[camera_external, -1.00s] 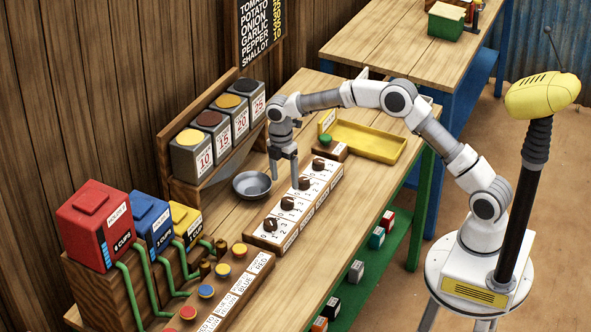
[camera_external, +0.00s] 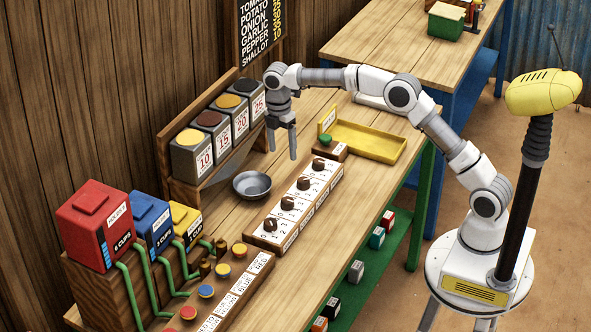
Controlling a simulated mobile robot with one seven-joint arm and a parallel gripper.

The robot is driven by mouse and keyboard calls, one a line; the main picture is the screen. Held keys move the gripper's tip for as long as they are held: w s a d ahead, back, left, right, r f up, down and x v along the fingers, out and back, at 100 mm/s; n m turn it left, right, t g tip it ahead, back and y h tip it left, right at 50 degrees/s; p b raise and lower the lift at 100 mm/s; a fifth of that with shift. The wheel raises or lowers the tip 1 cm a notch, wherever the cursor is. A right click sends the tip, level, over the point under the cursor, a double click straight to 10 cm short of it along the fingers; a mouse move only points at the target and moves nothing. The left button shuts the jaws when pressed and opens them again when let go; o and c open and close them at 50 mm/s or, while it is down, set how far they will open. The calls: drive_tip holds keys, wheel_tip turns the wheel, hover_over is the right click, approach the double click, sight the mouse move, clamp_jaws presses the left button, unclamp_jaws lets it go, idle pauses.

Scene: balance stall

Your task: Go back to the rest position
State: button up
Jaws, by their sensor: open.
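My gripper (camera_external: 282,153) hangs from my arm, pointing down, above the back part of the wooden bench (camera_external: 215,212). Its two fingers are apart with nothing between them. It is beyond the grey metal bowl (camera_external: 252,186) and to the left of the row of dials (camera_external: 270,224). My arm reaches from its white base at the right across the bench, with the elbow raised.
Labelled canisters (camera_external: 192,155) stand on a rack at the left. A yellow tray (camera_external: 365,141) and a green button (camera_external: 325,139) lie right of the gripper. Red (camera_external: 95,225), blue and yellow dispensers stand front left. A board (camera_external: 262,38) rises behind.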

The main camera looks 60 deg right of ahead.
drive_tip(key=s+r+m+t+h, duration=0.1)
drive_tip(key=s+r+m+t, duration=0.2)
drive_tip(key=s+r+m, duration=0.85)
drive_tip(key=s+d+f+m+t, duration=0.2)
drive_tip(key=s+m+t, duration=0.1)
drive_tip(key=s, duration=2.3)
drive_tip(key=shift+s+m+y, duration=0.4)
drive_tip(key=shift+m, duration=0.15)
